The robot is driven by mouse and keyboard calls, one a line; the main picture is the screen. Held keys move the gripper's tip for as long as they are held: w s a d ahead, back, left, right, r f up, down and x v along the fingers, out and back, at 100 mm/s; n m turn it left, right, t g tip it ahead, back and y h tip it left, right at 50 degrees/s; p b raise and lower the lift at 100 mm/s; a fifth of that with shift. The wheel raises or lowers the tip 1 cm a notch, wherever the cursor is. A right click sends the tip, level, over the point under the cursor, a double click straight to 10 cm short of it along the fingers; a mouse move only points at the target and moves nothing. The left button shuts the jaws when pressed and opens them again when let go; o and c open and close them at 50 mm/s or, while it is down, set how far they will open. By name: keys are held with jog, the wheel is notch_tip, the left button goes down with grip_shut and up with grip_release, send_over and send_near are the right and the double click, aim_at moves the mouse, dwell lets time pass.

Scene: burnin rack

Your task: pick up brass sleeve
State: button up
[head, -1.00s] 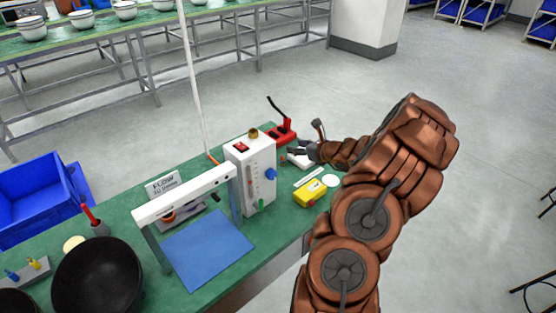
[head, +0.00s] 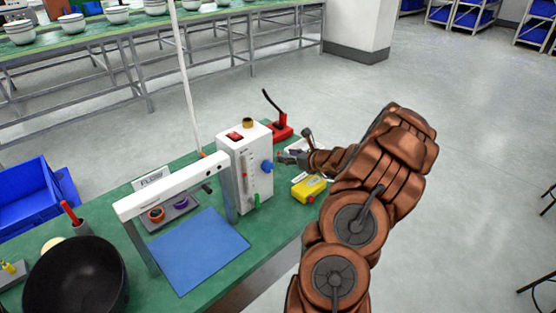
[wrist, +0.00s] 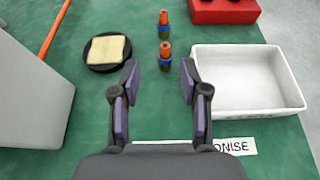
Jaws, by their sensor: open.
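A short brass-coloured ring (head: 248,122) sits on top of the white instrument box (head: 236,158) in the head view; I cannot tell if it is the brass sleeve. Two small upright pieces with orange tops and blue bands, a nearer one (wrist: 165,56) and a farther one (wrist: 164,22), stand on the green table ahead of my fingers in the wrist view. Their bases are dark, and their material is unclear. My gripper (wrist: 160,88) is open and empty, its fingers either side of the line to the nearer piece. In the head view my gripper (head: 284,158) is just right of the box.
A white tray (wrist: 292,92) lies right of my fingers, and a dark dish with a yellow pad (wrist: 88,66) lies left. A red block (wrist: 225,10) is beyond. A yellow device (head: 307,189), blue mat (head: 198,252) and black bowl (head: 75,275) are on the table.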

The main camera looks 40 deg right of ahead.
aim_at(279, 152)
jog(key=shift+d+p+x, duration=0.2)
jog(key=shift+p+x, duration=0.25)
jog(key=shift+x, duration=0.8)
jog(key=shift+d+p+x, duration=0.15)
jog(key=shift+p+x, duration=0.25)
jog(key=shift+x, duration=0.9)
jog(key=shift+w+f, duration=0.15)
jog(key=shift+w, duration=0.55)
jog(key=shift+c, duration=0.2)
grip_shut()
